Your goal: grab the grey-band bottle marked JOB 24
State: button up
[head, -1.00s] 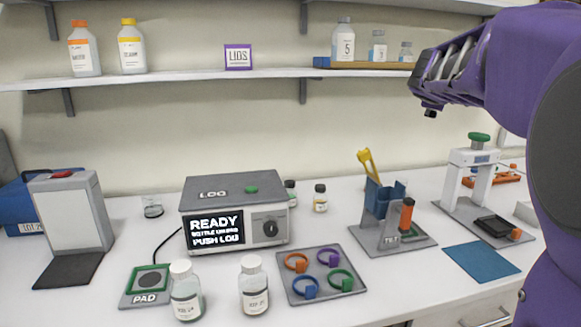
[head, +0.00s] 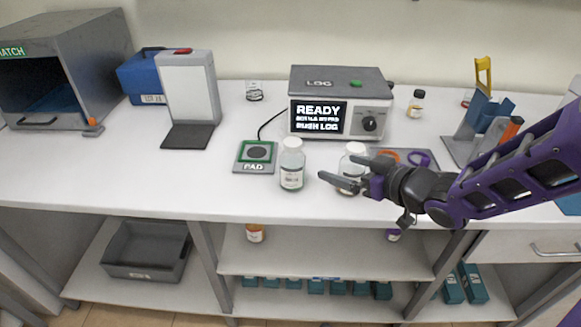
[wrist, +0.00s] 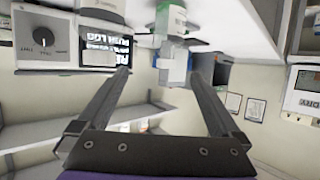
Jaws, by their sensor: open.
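Two white-capped clear bottles stand upright on the bench in the head view: a left bottle (head: 292,172) just right of the pad, and a right bottle (head: 352,163) partly hidden by my gripper. Their labels are too small to read, so I cannot tell which is JOB 24 or has a grey band. My gripper (head: 337,168) is open and empty, its fingers pointing left toward the left bottle and overlapping the right one. The wrist view is upside down; a bottle (wrist: 172,62) appears beyond and between the open fingertips, apart from them.
The LOG box (head: 340,105) stands behind the bottles with its screen reading READY. The bench front edge is close below; the left bench front is clear.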

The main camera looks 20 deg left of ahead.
aim_at(300, 164)
jog(key=shift+n+g, duration=0.3)
jog(key=b+x, duration=0.1)
jog(key=x, duration=0.3)
jog(key=b+x, duration=0.2)
jog(key=x, duration=0.1)
jog(key=s+b+x, duration=0.1)
jog(key=b+x, duration=0.1)
jog(key=x, duration=0.2)
jog(key=shift+a+f, duration=0.45)
jog(key=shift+a, duration=0.1)
jog(key=shift+r+b+x, duration=0.2)
jog(key=shift+b+x, duration=0.65)
jog(key=shift+x, duration=1.95)
jog(key=shift+w, duration=0.2)
jog(key=shift+r, duration=0.1)
grip_shut()
